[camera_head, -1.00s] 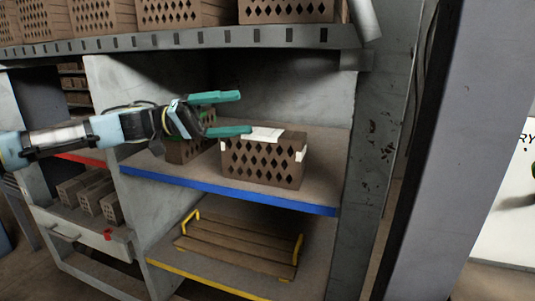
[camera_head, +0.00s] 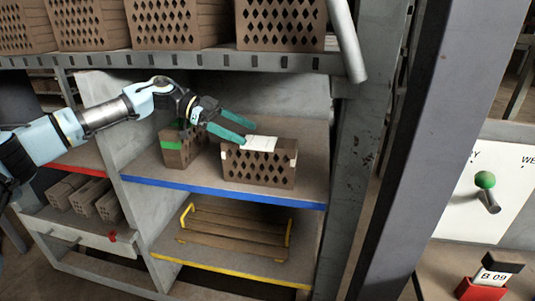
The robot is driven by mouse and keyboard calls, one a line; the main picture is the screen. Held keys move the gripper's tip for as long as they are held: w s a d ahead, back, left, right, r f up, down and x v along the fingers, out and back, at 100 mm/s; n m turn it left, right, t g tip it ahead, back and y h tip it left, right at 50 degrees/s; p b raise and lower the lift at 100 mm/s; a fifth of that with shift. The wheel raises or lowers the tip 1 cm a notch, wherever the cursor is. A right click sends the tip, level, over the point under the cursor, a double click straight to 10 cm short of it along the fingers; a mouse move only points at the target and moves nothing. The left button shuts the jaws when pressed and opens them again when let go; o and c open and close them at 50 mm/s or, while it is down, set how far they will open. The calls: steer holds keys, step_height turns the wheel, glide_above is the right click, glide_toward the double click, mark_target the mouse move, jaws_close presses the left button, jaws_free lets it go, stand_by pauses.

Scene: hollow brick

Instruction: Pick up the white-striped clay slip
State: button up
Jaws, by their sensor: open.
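A brown hollow clay brick (camera_head: 258,167) with diamond holes stands on the blue-edged shelf (camera_head: 222,191). A white band (camera_head: 259,143) lies across its top, and white patches show at its front side edges. It is the only white-striped piece I see. My gripper (camera_head: 248,131) reaches in from the left with its two teal fingers apart and nothing visible between them. I cannot tell whether the lower finger touches the brick.
A similar brick with a green stripe (camera_head: 171,146) stands left of it, partly behind my gripper. Several bricks sit on the shelf above, whose metal edge (camera_head: 200,61) overhangs. Below is a wooden rack with yellow handles (camera_head: 289,228). A grey post (camera_head: 410,150) stands at right.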

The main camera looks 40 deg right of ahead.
mark_target(263, 141)
steer(key=p+x, duration=0.3)
steer(key=x, duration=0.3)
steer(key=shift+s, duration=0.25)
steer(key=shift+s+d+f, duration=0.25)
steer(key=shift+s+f, duration=0.05)
steer(key=shift+s, duration=0.05)
steer(key=c, duration=1.4)
steer(key=shift+r, duration=0.1)
steer(key=shift+c, duration=0.4)
